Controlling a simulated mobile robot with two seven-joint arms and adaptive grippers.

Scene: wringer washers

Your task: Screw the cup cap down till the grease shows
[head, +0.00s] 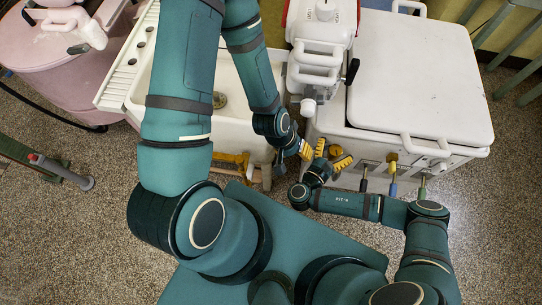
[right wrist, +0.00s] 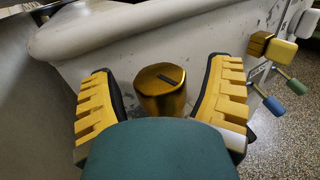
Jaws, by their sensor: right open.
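The brass cup cap (right wrist: 162,92) is a round, faceted knob with a dark bar mark on its top, low against the white washer's side in the right wrist view. In the head view it is a small brass spot (head: 336,150). My right gripper (head: 331,155) is open, its yellow ribbed fingers on either side of the cap with a gap at each side. It also shows in the right wrist view (right wrist: 160,85). My left gripper (head: 304,150) is just left of it; its finger opening is unclear. I see no grease.
The white washer (head: 420,70) with its wringer (head: 320,45) stands behind the cap. Several coloured-handled levers (head: 392,165) stick out from its front at the right. A white sink (head: 245,120) is at the left, a pink washer (head: 70,60) further left.

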